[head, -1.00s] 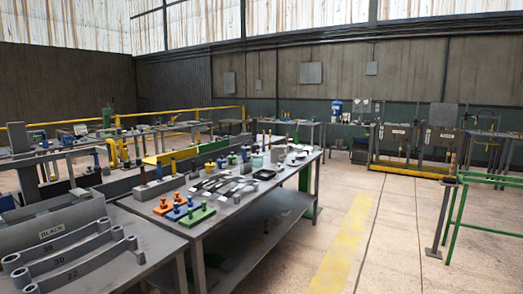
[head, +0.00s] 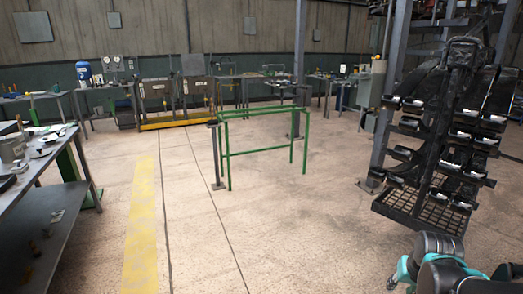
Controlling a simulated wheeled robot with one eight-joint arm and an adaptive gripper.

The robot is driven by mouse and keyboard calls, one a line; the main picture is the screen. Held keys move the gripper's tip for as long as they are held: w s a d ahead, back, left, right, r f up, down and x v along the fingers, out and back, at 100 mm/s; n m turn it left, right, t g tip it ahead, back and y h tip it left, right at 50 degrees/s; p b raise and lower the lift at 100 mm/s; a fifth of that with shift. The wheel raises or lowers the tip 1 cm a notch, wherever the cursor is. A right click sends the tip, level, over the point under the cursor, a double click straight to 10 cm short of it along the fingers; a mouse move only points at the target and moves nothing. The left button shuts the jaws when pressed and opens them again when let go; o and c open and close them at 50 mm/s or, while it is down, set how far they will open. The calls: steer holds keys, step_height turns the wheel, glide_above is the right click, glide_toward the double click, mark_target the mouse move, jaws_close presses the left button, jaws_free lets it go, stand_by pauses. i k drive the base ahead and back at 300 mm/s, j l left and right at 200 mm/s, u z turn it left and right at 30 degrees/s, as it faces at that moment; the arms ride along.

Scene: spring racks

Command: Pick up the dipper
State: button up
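I cannot make out a dipper in the head view. The left workbench (head: 38,207) is cut off by the left edge, and the small items on it are too small to identify. A grey pot-like container (head: 12,148) stands there at the picture's edge. Part of my arm, black and teal, shows at the bottom right. My gripper's fingers are not in view.
A green tubular frame (head: 262,153) stands mid-floor. A tall dark rack (head: 425,205) with several holders stands at the right. Benches (head: 235,84) line the far wall. The floor with the yellow stripe (head: 140,235) is clear.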

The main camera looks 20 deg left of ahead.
mark_target(27, 139)
steer(key=i+j+u, duration=0.2)
steer(key=u, duration=0.2)
steer(key=i+j+u, duration=0.25)
steer(key=j+u, duration=0.15)
steer(key=i+j+u, duration=0.2)
steer(key=u, duration=0.2)
steer(key=i+j+u, duration=0.1)
steer(key=i+u, duration=0.3)
steer(key=i+l+u, duration=0.1)
steer(key=i+u, duration=0.25)
steer(key=i, duration=1.1)
steer(key=i+l+u, duration=0.15)
steer(key=i+u, duration=0.2)
steer(key=i, duration=0.15)
steer(key=i+l+u, duration=0.3)
steer(key=i, duration=0.15)
steer(key=i+l+u, duration=0.35)
steer(key=i+j, duration=0.05)
steer(key=i, duration=0.05)
